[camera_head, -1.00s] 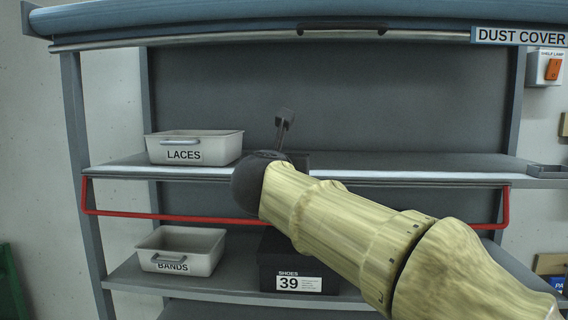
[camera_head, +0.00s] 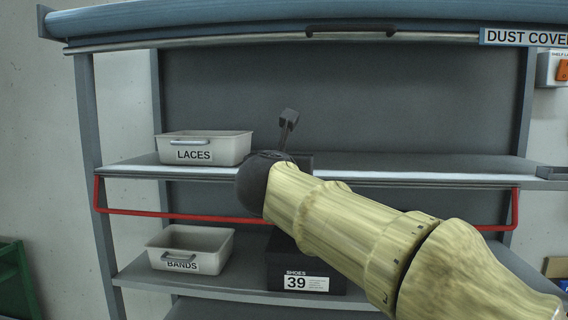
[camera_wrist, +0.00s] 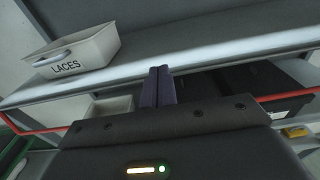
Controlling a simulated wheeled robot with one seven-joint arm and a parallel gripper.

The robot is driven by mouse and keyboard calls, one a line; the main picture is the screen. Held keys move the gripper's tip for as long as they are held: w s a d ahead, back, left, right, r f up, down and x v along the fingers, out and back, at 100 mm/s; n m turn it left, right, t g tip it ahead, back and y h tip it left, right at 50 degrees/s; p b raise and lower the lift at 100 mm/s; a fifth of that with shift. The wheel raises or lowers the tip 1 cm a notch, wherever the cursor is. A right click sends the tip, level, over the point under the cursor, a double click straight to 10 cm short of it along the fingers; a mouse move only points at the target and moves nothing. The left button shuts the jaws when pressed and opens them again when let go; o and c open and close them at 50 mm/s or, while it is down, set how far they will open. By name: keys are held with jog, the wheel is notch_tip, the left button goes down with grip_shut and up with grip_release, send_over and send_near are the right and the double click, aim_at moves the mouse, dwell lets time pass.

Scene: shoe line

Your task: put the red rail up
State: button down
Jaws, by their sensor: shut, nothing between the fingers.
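The red rail (camera_head: 170,215) hangs below the front edge of the middle shelf (camera_head: 420,179), its ends bent upward at both sides of the rack. My arm hides part of its length in the head view. In the wrist view the rail (camera_wrist: 35,131) runs behind my gripper (camera_wrist: 158,70). The gripper's fingers are together and empty, in front of the shelf edge.
A LACES bin (camera_head: 203,149) stands on the middle shelf. A BANDS bin (camera_head: 190,248) and a size 39 shoe box (camera_head: 305,272) stand on the lower shelf. A rolled dust cover (camera_head: 260,20) spans the top. The middle shelf's right half looks clear, except a grey tray at its end.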

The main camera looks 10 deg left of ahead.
jog(key=w+f+b, duration=0.3)
jog(key=f, duration=0.1)
jog(key=s+f+b, duration=0.5)
jog(key=s, duration=0.1)
jog(key=shift+s+d+b, duration=0.2)
jog(key=shift+s+b, duration=0.1)
